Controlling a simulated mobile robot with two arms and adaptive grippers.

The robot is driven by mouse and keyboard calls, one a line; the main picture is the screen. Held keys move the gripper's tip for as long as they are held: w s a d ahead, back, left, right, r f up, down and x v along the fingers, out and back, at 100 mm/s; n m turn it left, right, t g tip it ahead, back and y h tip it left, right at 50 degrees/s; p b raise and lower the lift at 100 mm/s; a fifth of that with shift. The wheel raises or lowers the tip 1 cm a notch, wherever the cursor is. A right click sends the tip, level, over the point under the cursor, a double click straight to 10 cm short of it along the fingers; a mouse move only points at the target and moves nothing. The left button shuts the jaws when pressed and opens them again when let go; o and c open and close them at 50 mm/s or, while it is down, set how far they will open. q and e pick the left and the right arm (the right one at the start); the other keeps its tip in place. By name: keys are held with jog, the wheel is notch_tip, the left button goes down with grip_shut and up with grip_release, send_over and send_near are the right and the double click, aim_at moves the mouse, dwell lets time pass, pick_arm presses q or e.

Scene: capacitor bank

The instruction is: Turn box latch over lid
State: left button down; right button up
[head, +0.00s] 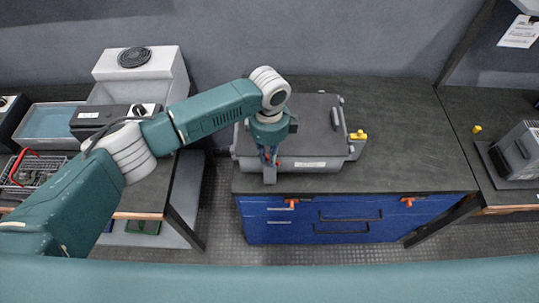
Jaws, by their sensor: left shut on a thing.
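A grey box (245,164) with a flat dark lid (315,130) sits on the dark counter above the blue drawers. My left gripper (270,172) reaches down over the front left part of the box, fingers pointing down at its front edge. It is shut on a small part there, apparently the box latch, which the fingers mostly hide. How far the latch is turned cannot be told. A small yellow part (358,134) shows at the box's right side. My right gripper is not in view.
The dark counter (410,150) right of the box is clear. A blue drawer cabinet (350,218) with orange catches stands below. A grey unit (518,150) is at the far right. A wire basket (35,172) and a white device (140,65) are at left.

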aim_at(268, 158)
pick_arm(q)
jog(key=m+b, duration=0.1)
jog(key=m, duration=0.5)
jog(key=shift+w+m, duration=0.15)
jog(key=shift+m, duration=0.15)
jog(key=m, duration=0.3)
jog(key=shift+m+b, duration=0.3)
jog(key=shift+m, duration=0.1)
jog(key=shift+w+m, duration=0.1)
jog(key=shift+m, duration=0.5)
jog(key=shift+r+m, duration=0.1)
jog(key=shift+m, duration=0.2)
jog(key=c, duration=1.6)
grip_release()
jog(key=shift+c, duration=0.2)
notch_tip(268, 158, up, 12)
